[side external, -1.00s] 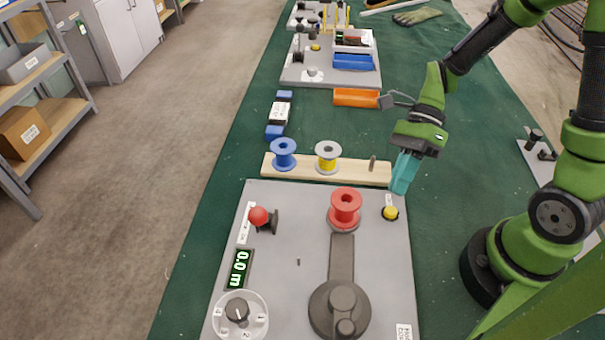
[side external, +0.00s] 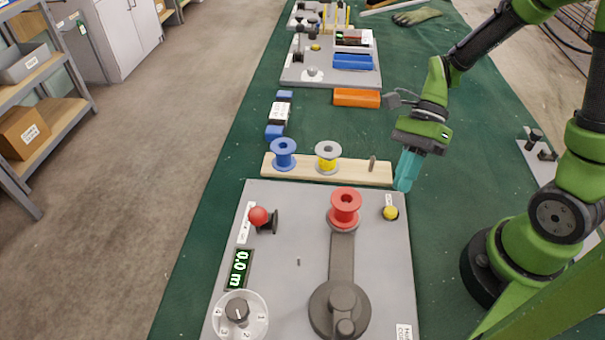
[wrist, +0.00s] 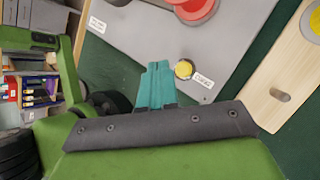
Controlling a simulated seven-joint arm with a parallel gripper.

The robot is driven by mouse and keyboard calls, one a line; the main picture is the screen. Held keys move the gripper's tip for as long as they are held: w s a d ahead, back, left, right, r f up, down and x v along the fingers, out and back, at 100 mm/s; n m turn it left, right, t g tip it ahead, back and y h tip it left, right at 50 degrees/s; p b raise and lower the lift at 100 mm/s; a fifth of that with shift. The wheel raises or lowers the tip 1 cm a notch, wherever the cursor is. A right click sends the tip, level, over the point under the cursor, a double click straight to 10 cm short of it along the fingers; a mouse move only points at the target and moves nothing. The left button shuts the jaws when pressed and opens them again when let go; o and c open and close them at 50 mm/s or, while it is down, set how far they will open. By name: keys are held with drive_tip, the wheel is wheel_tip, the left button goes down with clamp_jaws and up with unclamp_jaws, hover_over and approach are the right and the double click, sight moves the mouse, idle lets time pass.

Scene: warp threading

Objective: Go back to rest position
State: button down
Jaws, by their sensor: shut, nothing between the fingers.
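My gripper (side external: 404,184) is shut and empty, its teal fingers pointing down just right of the wooden board's end. In the wrist view the shut fingers (wrist: 158,72) show beside a yellow button (wrist: 184,69) on the grey panel. The button also shows in the side view (side external: 390,213), a little below and left of the fingertips, apart from them. A red spool (side external: 345,208) sits upright on the grey panel (side external: 290,205).
A wooden board (side external: 300,172) holds a blue spool (side external: 284,153) and a yellow spool (side external: 327,156). The panel also has a red-knobbed lever (side external: 259,216), a display reading 0.0 m (side external: 239,268), a dial (side external: 238,313) and a dark crank (side external: 340,310). An orange bin (side external: 357,98) stands behind.

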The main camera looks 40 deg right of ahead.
wheel_tip(320, 180, up, 16)
drive_tip(key=d+n+t+h, duration=0.2)
drive_tip(key=n+t+h, duration=0.3)
drive_tip(key=n+t, duration=0.5)
drive_tip(key=shift+w+d+f+n+h, duration=0.15)
drive_tip(key=shift+d+f+n+h, duration=0.2)
drive_tip(key=shift+n, duration=3.05)
drive_tip(key=shift+a+r, duration=0.1)
